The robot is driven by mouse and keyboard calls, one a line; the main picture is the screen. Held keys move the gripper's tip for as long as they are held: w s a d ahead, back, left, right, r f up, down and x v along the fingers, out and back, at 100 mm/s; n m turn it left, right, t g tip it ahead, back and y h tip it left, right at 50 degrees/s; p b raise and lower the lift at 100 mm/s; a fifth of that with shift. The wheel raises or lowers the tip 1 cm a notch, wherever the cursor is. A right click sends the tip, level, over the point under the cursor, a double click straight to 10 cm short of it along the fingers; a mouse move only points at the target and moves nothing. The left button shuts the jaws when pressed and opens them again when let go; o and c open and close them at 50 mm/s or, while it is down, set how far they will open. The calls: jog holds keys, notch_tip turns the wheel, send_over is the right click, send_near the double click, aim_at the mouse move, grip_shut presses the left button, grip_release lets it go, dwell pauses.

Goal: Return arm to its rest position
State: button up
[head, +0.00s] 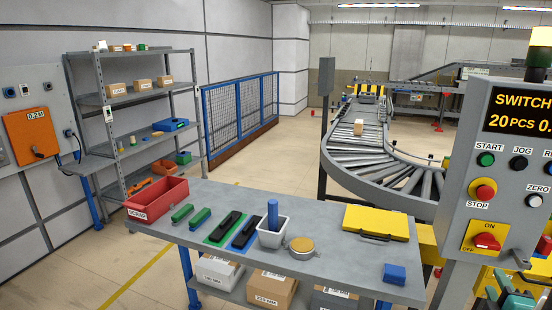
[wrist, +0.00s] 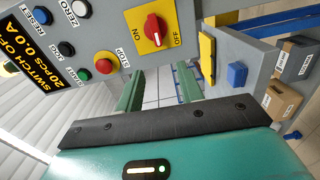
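My gripper (wrist: 158,82) shows in the wrist view with its two green fingers apart and nothing between them. Its teal body fills the bottom of that view. In the head view my gripper (head: 503,287) is at the bottom right corner, below the grey control panel (head: 478,125) and partly cut off by the frame. The panel's red rotary switch (head: 486,239) sits on a yellow plate marked ON and OFF; it also shows in the wrist view (wrist: 153,28), apart from the fingers. The panel display (wrist: 35,82) reads SWITCH OFF, 20 PCS, 0.0 A.
A grey workbench (head: 335,262) stands left of the panel, holding a red scrap bin (head: 157,198), a white cup (head: 273,236), a yellow case (head: 376,222) and a blue block (head: 395,274). A roller conveyor (head: 370,165) curves behind. Boxes (head: 272,288) sit under the bench.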

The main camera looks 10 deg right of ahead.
jog(key=w+a+r+m+g+y, duration=0.15)
jog(key=w+a+m, duration=0.25)
jog(key=a, duration=0.5)
jog(key=w+a+r+m+g+y, duration=0.1)
jog(key=w+a+m+g+y, duration=0.25)
jog(key=a, duration=0.65)
jog(key=s+a+m+g+y, duration=0.2)
jog(key=s+a, duration=0.3)
jog(key=a, duration=0.5)
jog(key=s+a+m+g+y, duration=0.2)
jog(key=s+a, duration=0.3)
jog(key=a, duration=0.5)
jog(key=shift+s+a+r+g, duration=0.2)
jog(key=shift+s+a+g, duration=0.1)
jog(key=shift+s, duration=0.05)
